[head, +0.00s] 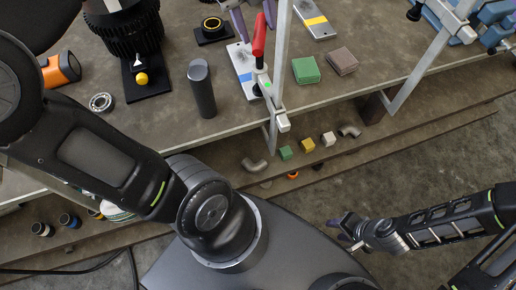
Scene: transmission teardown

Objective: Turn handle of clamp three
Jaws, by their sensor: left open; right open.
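A clamp (281,50) with a red handle (259,36) grips the front edge of the workbench near the top middle. A small green mark shows on its lower part. My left gripper (254,22) is at the top edge of the head view, its purple fingers apart, with the red handle's top near them. I cannot tell whether they touch it. My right gripper (346,236) is low on the right, open and away from the bench. A second clamp (419,75) with a black handle stands at the right. No clamp number is readable.
On the bench (170,120) are a dark cylinder (202,89), a bearing ring (101,102), a green block (306,70), a brown block (342,61) and a blue-striped plate (243,70). Small cubes and pipe elbows (255,165) lie on a lower shelf.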

